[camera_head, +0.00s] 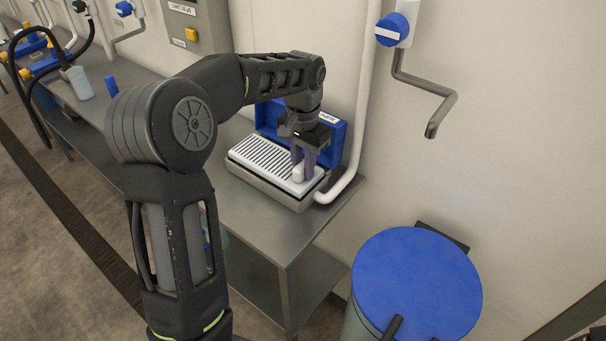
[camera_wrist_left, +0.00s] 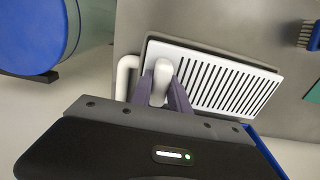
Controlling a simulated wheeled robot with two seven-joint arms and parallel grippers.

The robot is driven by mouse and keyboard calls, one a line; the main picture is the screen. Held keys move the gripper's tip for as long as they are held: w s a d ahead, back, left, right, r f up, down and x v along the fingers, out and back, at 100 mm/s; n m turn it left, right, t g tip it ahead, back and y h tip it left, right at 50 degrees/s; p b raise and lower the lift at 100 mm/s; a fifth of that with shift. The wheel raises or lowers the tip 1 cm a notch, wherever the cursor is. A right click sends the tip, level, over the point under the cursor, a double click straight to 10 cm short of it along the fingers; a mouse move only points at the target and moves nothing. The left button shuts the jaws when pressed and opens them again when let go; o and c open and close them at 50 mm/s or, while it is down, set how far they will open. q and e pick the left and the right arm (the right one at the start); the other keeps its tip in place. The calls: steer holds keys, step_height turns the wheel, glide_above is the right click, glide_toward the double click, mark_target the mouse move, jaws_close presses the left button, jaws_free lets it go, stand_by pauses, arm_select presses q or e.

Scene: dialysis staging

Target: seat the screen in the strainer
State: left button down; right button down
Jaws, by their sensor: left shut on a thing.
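The screen (camera_head: 256,156) is a white slotted panel with a white upright grip at its right end. It lies over the grey box of the strainer (camera_head: 262,188), whose blue lid (camera_head: 333,138) stands raised behind. My left gripper (camera_head: 303,168) points down and is shut on the screen's white grip. In the left wrist view the fingers (camera_wrist_left: 168,92) flank this grip (camera_wrist_left: 162,76), and the slotted screen (camera_wrist_left: 226,86) stretches to the right. I cannot tell whether the screen rests fully inside the rim.
The strainer stands on a grey metal bench (camera_head: 262,228) near its right end. A white pipe (camera_head: 358,120) runs down the wall beside it. A blue-topped drum (camera_head: 418,280) stands at the lower right. A brush (camera_wrist_left: 309,36) lies on the bench.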

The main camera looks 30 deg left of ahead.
arm_select(q)
steer(key=shift+f, duration=1.6)
steer(key=shift+f, duration=0.15)
steer(key=c, duration=1.5)
jaws_free()
step_height(320, 180, up, 12)
steer(key=shift+r+p, duration=0.2)
steer(key=shift+p, duration=0.1)
